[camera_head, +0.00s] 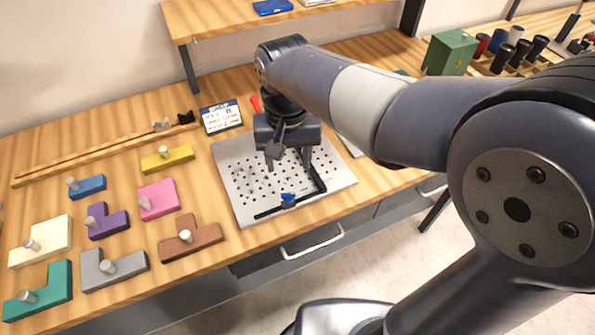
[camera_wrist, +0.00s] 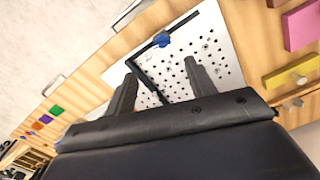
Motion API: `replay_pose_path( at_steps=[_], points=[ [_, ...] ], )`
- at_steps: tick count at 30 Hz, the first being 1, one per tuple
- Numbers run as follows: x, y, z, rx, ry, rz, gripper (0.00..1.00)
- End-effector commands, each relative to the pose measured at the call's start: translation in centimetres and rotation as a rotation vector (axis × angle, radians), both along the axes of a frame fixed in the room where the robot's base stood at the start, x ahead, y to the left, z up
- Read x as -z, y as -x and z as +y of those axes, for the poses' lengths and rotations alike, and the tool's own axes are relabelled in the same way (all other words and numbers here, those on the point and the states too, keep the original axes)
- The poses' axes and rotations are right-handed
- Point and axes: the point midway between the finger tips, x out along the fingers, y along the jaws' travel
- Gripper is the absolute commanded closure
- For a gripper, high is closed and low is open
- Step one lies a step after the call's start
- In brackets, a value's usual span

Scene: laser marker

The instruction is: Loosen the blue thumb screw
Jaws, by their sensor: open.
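The blue thumb screw (camera_head: 288,199) sits on the black L-shaped bracket (camera_head: 318,179) on the light perforated plate (camera_head: 239,207). In the wrist view the blue thumb screw (camera_wrist: 162,40) shows beyond my fingertips, on the black bracket (camera_wrist: 144,53), with the plate (camera_wrist: 219,33) under it. My gripper (camera_head: 290,160) hangs over the plate, up and back from the screw in the head view. It points down, is open, and nothing shows between its fingers. In the wrist view my gripper (camera_wrist: 160,70) has its two fingers apart, with the screw clear of both.
Coloured blocks with pegs, such as a brown one (camera_head: 205,243) and a pink one (camera_head: 158,198), lie left of the plate. A small card (camera_head: 221,117) stands behind it. A green box (camera_head: 449,53) stands at the back right. A shelf (camera_head: 225,22) overhangs the back.

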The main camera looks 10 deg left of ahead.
Motion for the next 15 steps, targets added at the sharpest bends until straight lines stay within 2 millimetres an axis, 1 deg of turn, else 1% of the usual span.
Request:
replay_pose_path(
  at_steps=[2,5,8,15],
  points=[
    [0.5,0.0,0.5,-0.006,0.003,0.004,0.47],
    [1.3,0.0,0.6,-0.006,0.005,0.007,0.47],
    [2.8,0.0,0.5,-0.005,0.005,0.008,0.47],
    [7.4,0.1,0.4,-0.005,0.006,0.01,0.47]
  ],
)
